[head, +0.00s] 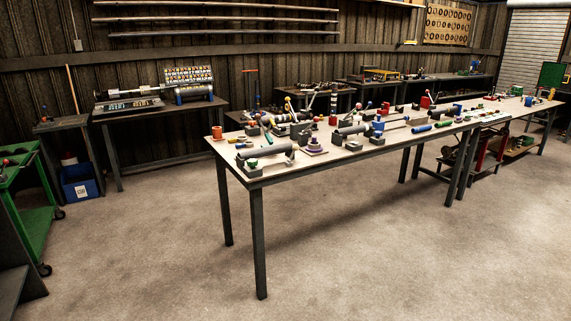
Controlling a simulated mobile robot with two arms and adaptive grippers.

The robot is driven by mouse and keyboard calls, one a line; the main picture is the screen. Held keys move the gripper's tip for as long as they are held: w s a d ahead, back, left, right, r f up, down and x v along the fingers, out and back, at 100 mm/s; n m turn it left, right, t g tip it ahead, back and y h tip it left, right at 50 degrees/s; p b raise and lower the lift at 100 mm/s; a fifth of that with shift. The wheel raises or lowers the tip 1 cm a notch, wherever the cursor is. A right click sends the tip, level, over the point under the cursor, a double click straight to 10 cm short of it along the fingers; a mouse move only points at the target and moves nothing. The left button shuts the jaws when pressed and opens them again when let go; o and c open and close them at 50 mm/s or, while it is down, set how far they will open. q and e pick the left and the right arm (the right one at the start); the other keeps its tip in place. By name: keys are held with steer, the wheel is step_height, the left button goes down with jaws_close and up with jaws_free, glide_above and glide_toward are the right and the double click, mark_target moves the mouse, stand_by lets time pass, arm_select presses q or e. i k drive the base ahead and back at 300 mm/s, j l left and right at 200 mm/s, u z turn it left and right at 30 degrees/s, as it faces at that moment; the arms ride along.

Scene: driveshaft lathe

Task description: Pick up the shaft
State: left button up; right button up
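Neither of my grippers is in view. Several shaft-like parts show in the head view, and I cannot tell which one is the task's shaft. A grey cylinder (265,152) lies across grey blocks at the near left end of the long table (345,163). Another grey cylinder (349,131) rests on blocks further right on the same table. A thin light shaft-like bar (127,93) lies level above a dark base on the side table (150,110) at the back left.
A green cart (33,215) stands at the left edge, with a blue bin (80,186) behind it. Many small parts crowd the long table, including an orange cup (217,132). The concrete floor (160,250) in front is clear. More tables line the back wall.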

mark_target(283, 118)
steer(key=i+z, duration=0.3)
steer(key=i, duration=0.25)
steer(key=i+j+z, duration=0.15)
steer(key=i+z, duration=0.15)
steer(key=i, duration=0.25)
